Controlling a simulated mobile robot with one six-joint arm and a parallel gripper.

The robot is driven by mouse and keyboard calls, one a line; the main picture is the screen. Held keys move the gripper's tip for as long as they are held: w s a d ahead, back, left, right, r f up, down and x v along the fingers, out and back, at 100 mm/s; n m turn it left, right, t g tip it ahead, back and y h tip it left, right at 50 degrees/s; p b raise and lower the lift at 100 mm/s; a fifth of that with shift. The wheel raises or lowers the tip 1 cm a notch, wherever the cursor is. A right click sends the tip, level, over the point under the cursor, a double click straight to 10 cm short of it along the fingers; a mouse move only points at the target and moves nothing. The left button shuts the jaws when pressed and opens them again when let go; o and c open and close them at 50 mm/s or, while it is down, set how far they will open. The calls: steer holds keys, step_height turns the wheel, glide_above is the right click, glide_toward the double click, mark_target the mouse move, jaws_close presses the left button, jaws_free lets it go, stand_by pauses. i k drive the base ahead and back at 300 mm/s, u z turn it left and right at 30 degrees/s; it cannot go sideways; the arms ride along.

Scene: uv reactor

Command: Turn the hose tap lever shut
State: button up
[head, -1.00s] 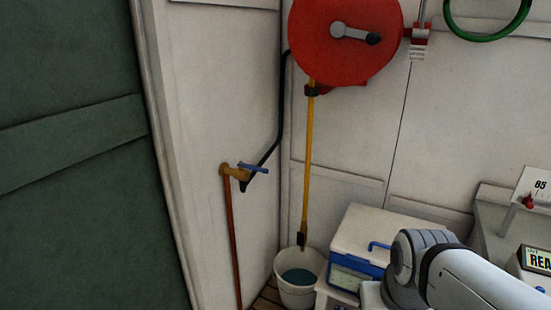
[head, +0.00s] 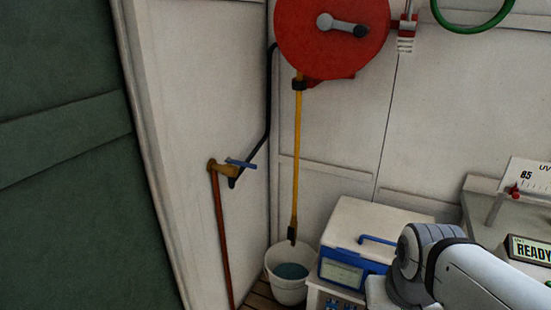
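The hose tap (head: 224,171) is a brass fitting on the white wall, left of centre in the head view, on top of a copper pipe (head: 221,230). A black hose (head: 268,110) runs from the tap up to the red hose reel (head: 332,35). My arm shows at the lower right, well away from the tap. My gripper is out of view.
A white bucket (head: 273,264) holding blue-green liquid stands on the floor below the yellow hose (head: 297,160). A white and blue box (head: 360,235) stands right of it. A counter with a READY display (head: 530,250) is at right. A green door (head: 60,150) fills the left.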

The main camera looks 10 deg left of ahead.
mark_target(236, 163)
steer(key=z, duration=0.6)
steer(key=k, duration=1.65)
steer(key=u, duration=0.6)
steer(key=i, duration=2.2)
steer(key=u, duration=0.1)
